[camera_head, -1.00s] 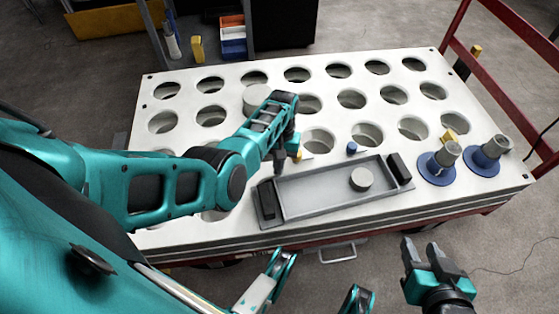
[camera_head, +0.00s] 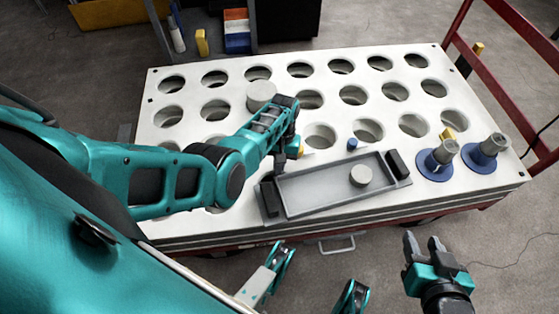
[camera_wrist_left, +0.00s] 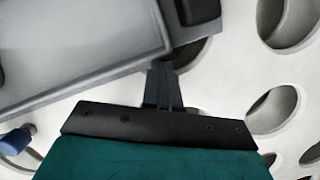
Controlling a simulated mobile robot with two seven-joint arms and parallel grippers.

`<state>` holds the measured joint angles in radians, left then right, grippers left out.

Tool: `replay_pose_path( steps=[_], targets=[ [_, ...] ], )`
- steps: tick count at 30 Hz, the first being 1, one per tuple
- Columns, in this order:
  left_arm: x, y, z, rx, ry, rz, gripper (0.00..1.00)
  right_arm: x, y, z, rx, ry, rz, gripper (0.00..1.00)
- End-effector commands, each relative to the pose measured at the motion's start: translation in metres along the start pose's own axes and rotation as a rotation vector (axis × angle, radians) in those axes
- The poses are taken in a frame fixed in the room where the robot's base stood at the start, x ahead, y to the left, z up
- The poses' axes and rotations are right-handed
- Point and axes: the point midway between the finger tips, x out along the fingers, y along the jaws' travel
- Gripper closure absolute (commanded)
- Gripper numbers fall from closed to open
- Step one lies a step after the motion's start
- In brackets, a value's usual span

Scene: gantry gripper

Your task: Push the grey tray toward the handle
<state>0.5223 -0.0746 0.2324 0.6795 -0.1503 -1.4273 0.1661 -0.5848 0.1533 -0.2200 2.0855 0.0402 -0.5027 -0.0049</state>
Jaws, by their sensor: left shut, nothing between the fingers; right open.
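The grey tray (camera_head: 325,207) lies slightly tilted in heading near the front edge of the white, holed cart top. My left gripper (camera_head: 280,165) is at the tray's back left corner, pointing down. In the left wrist view its shut, empty fingers (camera_wrist_left: 162,85) meet the tray edge beside a black block; contact is unclear. My right gripper (camera_head: 424,246) is open and empty, in front of the cart. A metal handle (camera_head: 337,244) is on the cart's front.
Another grey cylinder (camera_head: 261,94) stands farther back. A red frame (camera_head: 505,104) rises at the cart's right end.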

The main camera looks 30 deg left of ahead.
Motion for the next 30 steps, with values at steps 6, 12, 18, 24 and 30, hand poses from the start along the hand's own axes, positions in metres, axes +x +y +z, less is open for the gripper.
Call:
replay_pose_path(
  steps=[6, 12, 18, 24, 30],
  targets=[
    [-0.039, 0.001, 0.001, 0.0, 0.003, 0.001, 1.0, -0.012, 0.002, -0.017, 0.0, 0.01, 0.008, 0.57],
    [-0.086, 0.0, 0.001, 0.0, 0.003, 0.001, 1.0, -0.025, 0.001, -0.031, 0.001, -0.001, 0.009, 0.57],
    [-0.117, 0.0, 0.001, 0.0, 0.002, -0.001, 1.0, -0.032, 0.001, -0.041, 0.002, 0.0, 0.009, 0.57],
    [-0.129, 0.0, 0.0, 0.0, 0.001, -0.001, 1.0, -0.034, 0.001, -0.044, 0.002, -0.001, 0.008, 0.57],
    [-0.129, 0.0, 0.0, 0.0, 0.001, -0.001, 1.0, -0.034, 0.0, -0.044, 0.004, 0.0, 0.008, 0.57]
  ],
)
